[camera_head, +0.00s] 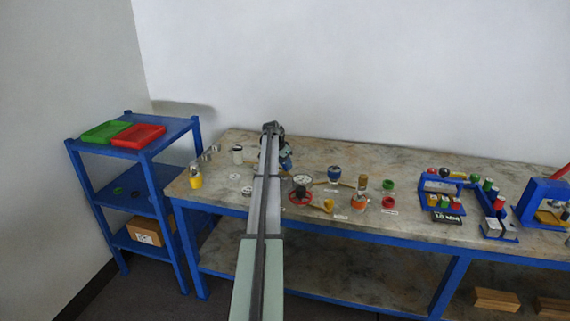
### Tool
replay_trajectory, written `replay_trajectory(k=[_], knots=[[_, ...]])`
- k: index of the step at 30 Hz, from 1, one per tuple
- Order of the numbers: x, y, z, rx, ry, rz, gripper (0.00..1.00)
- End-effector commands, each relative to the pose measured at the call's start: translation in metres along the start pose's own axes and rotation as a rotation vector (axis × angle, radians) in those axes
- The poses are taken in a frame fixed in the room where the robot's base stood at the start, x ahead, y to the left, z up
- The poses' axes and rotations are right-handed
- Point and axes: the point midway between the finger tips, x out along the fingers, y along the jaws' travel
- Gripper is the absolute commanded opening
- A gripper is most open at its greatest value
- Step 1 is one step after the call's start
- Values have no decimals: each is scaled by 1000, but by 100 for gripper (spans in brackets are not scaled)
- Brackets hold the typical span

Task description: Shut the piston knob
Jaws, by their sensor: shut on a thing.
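My arm (265,200) reaches up the middle of the camera_head view to the back of the table. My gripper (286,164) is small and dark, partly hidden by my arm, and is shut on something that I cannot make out. A bluish part shows right at it. I cannot tell which thing is the piston knob.
The stone-topped table (420,230) has a blue frame. Left of my arm are a yellow-based jar (195,178) and a white-topped jar (237,155). Blue fixtures (440,190) with coloured knobs stand at right. A blue shelf (150,150) holds a green tray (105,131) and a red tray (139,136).

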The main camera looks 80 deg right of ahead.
Motion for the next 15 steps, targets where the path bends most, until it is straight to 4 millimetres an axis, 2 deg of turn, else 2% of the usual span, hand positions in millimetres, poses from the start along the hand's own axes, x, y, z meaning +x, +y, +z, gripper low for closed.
replay_trajectory(k=[15], knots=[[0, 4, 0, -446, 1, -187, 7]])
